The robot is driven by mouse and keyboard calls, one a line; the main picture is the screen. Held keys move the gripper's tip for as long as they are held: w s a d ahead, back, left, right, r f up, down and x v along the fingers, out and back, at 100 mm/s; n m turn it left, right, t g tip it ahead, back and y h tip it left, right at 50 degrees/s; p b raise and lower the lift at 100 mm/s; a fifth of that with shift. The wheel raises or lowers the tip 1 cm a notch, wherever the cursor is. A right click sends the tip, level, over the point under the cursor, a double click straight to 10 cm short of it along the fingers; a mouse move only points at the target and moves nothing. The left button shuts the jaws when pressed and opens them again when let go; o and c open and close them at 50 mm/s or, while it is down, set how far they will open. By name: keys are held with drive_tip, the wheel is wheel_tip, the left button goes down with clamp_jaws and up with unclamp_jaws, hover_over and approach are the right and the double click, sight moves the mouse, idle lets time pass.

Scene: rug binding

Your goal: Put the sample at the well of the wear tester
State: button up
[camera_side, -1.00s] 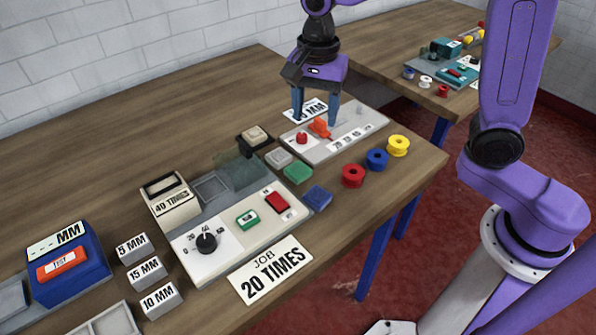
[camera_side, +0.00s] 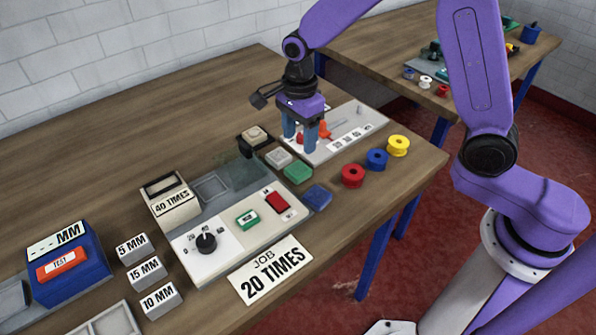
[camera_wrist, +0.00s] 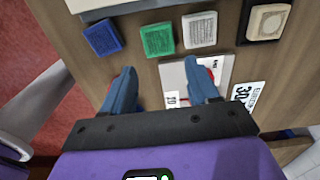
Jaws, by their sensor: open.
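The wear tester (camera_side: 225,260) has a dial, a green button, a red switch and a square grey recess, which looks like the well (camera_side: 212,187). Sample-like pads lie beyond its right end: grey (camera_side: 279,157), green (camera_side: 298,172) and blue (camera_side: 318,197). I cannot tell which is the sample. My gripper (camera_side: 300,146) is open and empty above the table, just behind the grey and green pads. In the wrist view, my gripper (camera_wrist: 160,70) has its fingertips short of the green pad (camera_wrist: 157,40), with the blue pad (camera_wrist: 102,38) and grey pad (camera_wrist: 200,28) on either side.
A beige pad sits on a black block (camera_side: 247,142) near a smoky clear cover (camera_side: 238,167). A light panel (camera_side: 355,125) with red and orange parts lies behind my gripper. Red (camera_side: 353,176), blue (camera_side: 377,160) and yellow (camera_side: 398,146) spools stand at the right.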

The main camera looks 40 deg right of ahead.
sight(298, 169)
drive_tip(key=shift+s+a+f, duration=0.1)
drive_tip(key=shift+a+f, duration=0.05)
drive_tip(key=shift+f, duration=2.05)
drive_tip(key=shift+a+f, duration=0.1)
drive_tip(key=shift+f, duration=2.05)
drive_tip(key=shift+c, duration=0.3)
drive_tip(key=c, duration=0.7)
drive_tip(key=shift+r, duration=0.15)
